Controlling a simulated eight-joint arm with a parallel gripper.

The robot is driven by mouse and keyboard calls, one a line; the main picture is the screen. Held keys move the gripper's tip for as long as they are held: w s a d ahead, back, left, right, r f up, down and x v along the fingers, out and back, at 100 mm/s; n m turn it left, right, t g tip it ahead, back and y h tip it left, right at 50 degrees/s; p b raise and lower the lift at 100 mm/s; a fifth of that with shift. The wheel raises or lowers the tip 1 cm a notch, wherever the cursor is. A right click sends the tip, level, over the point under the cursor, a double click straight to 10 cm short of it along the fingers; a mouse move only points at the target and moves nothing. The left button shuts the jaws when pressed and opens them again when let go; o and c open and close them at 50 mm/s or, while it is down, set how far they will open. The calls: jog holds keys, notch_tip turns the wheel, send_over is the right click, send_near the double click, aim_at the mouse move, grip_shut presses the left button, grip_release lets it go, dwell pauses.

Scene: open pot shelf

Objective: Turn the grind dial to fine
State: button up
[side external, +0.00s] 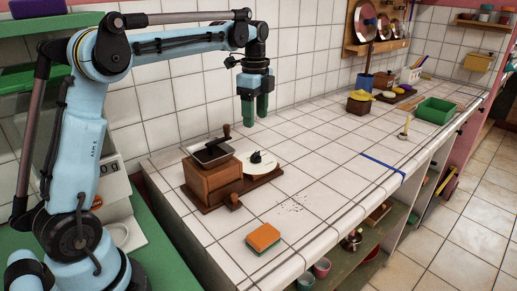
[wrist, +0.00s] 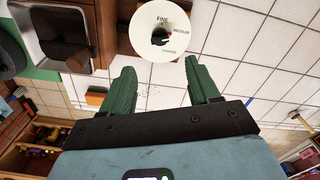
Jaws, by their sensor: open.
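The coffee grinder (side external: 208,182) is a wooden box with a metal hopper and a crank, standing on a wooden base on the tiled counter. Beside it lies the white round grind dial (side external: 266,169) with a black knob (side external: 256,157). The wrist view shows the dial (wrist: 148,20) at the top, marked FINE, MEDIUM and a third, blurred word. The knob (wrist: 160,38) is at its middle; I cannot tell which mark it points to. My gripper (side external: 256,116) has green fingers, open and empty, hanging above the dial, apart from it. It also shows in the wrist view (wrist: 160,66).
An orange and green sponge (side external: 263,238) and dark crumbs (side external: 292,207) lie on the counter near the front. The counter between is mostly clear.

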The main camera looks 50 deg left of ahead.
aim_at(256, 153)
notch_tip(256, 153, down, 12)
jog(key=shift+f, duration=0.1)
dwell(0.5)
jog(key=c, duration=1)
jog(key=shift+c, duration=0.2)
jog(key=n, duration=1.2)
jog(key=shift+n, duration=0.3)
